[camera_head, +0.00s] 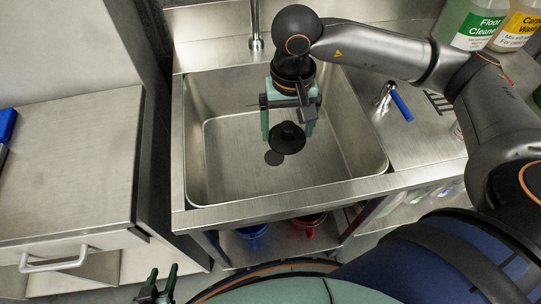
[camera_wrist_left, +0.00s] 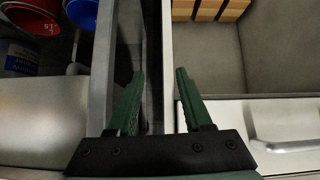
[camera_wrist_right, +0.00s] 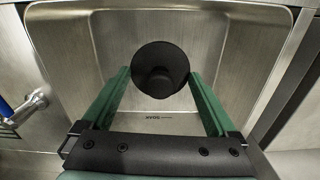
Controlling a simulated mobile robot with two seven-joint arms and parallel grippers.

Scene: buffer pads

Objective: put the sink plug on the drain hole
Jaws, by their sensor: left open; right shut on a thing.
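The black sink plug (camera_head: 287,138) is between the green fingers of my right gripper (camera_head: 290,125), which is shut on it inside the sink basin. The right wrist view shows the plug (camera_wrist_right: 160,65) as a wide dark disc with a raised middle, between the fingertips. The plug appears raised above the floor. The plug hides the drain in the right wrist view. My left gripper (camera_head: 158,281) is open and empty, outside the sink.
The steel sink (camera_head: 330,195) has raised walls around the basin. A faucet (camera_head: 256,38) stands at its back, and a blue-handled tap (camera_head: 400,104) at its right. Bottles (camera_head: 465,22) stand at the far right. A steel cabinet (camera_head: 70,170) is at the left.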

